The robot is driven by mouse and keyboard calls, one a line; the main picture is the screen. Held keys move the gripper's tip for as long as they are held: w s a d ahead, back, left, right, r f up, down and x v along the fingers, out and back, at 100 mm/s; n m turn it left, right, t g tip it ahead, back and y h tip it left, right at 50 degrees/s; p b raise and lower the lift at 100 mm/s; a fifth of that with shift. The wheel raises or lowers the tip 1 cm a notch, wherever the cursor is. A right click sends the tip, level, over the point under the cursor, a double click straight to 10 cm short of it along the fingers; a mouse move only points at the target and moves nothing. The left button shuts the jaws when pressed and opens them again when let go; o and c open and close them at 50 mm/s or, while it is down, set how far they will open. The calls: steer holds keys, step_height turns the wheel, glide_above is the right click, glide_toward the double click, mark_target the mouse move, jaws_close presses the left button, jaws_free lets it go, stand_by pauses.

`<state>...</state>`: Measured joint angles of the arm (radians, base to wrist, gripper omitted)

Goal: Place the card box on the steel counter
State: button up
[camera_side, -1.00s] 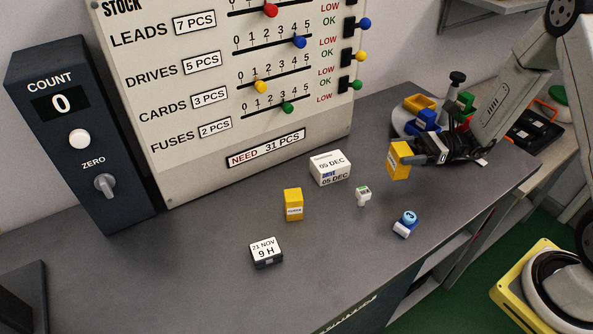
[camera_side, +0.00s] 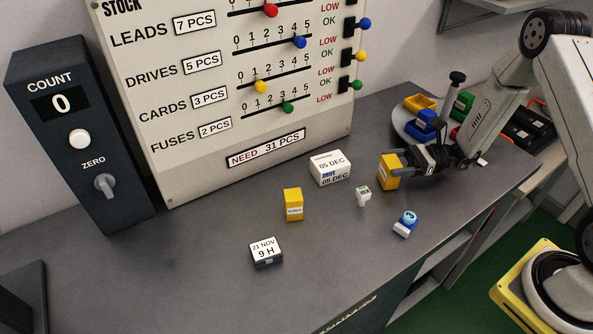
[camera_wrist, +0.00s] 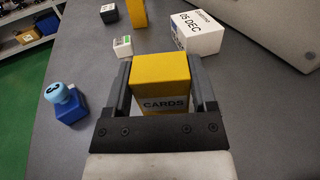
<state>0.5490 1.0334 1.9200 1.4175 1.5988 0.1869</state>
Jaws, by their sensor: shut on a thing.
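The card box is a yellow box (camera_side: 388,173) labelled CARDS; it also shows in the wrist view (camera_wrist: 160,80). My gripper (camera_side: 396,168) is shut on it, with one finger on each side in the wrist view (camera_wrist: 160,92). The box is upright, at or just above the steel counter (camera_side: 330,235); I cannot tell whether its base touches. The grey counter also fills much of the wrist view (camera_wrist: 260,125).
A white drive box (camera_side: 329,168) and a small white item (camera_side: 363,196) stand left of the card box. A yellow fuses box (camera_side: 293,204), a dark timer block (camera_side: 266,253) and a blue stamp (camera_side: 405,224) stand nearer. A round tray (camera_side: 401,128) with coloured bins is behind.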

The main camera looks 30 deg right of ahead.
steer(key=shift+f, duration=0.2)
steer(key=o, duration=1.3)
steer(key=shift+r, duration=0.15)
steer(key=shift+v, duration=6)
steer(key=shift+a, duration=0.1)
